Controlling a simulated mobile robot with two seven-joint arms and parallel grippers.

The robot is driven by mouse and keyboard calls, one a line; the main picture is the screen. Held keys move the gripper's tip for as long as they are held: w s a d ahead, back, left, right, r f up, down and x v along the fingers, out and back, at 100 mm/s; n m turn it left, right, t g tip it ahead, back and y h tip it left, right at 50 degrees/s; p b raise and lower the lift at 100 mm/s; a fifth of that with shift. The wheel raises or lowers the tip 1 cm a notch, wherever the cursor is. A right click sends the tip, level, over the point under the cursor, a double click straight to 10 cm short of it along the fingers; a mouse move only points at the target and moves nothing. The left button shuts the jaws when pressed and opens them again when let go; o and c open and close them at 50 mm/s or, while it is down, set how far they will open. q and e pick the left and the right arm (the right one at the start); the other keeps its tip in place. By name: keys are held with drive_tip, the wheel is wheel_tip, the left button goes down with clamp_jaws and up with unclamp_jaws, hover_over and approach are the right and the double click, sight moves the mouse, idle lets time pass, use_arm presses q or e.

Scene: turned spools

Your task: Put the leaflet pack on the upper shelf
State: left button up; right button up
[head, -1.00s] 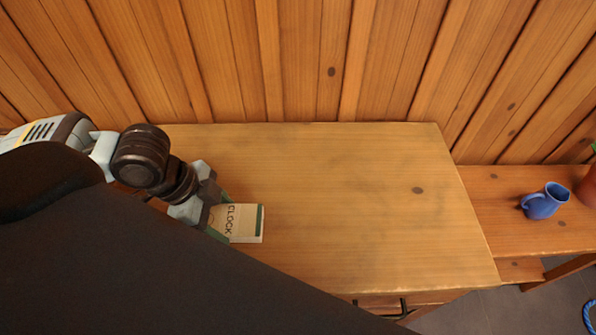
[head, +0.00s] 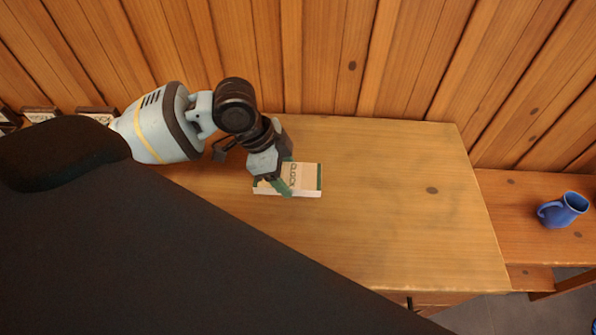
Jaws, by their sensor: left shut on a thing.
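The leaflet pack (head: 307,180) is a small flat block with a cream top, dark lettering and a green end band. It shows near the middle of the head view, over the wooden table top. My left gripper (head: 287,181) is shut on it, with a greenish finger across its top and front side. Part of the pack is hidden behind the finger. I cannot tell whether the pack touches the table or is held just above it. My right gripper is not in view. No upper shelf can be made out.
The wooden table (head: 390,230) is clear to the right of the pack. A lower wooden bench (head: 515,215) at the right holds a blue mug (head: 564,210). A plank wall (head: 330,60) stands behind. Several small dark-framed items show at the far left, partly hidden.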

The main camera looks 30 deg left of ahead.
sight(298, 166)
use_arm(q)
drive_tip(key=shift+w+d+f, duration=0.1)
drive_tip(key=shift+w+d, duration=0.1)
drive_tip(key=shift+w, duration=0.4)
drive_tip(key=shift+w+d, duration=0.2)
drive_tip(key=shift+w, duration=0.4)
drive_tip(key=shift+w+d, duration=0.15)
drive_tip(key=shift+w, duration=0.25)
wheel_tip(298, 166, down, 4)
drive_tip(key=shift+w+r, duration=0.15)
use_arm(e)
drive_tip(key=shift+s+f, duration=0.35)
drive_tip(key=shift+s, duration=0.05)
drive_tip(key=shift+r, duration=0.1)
use_arm(q)
drive_tip(key=o, duration=1.1)
drive_tip(key=shift+c, duration=0.2)
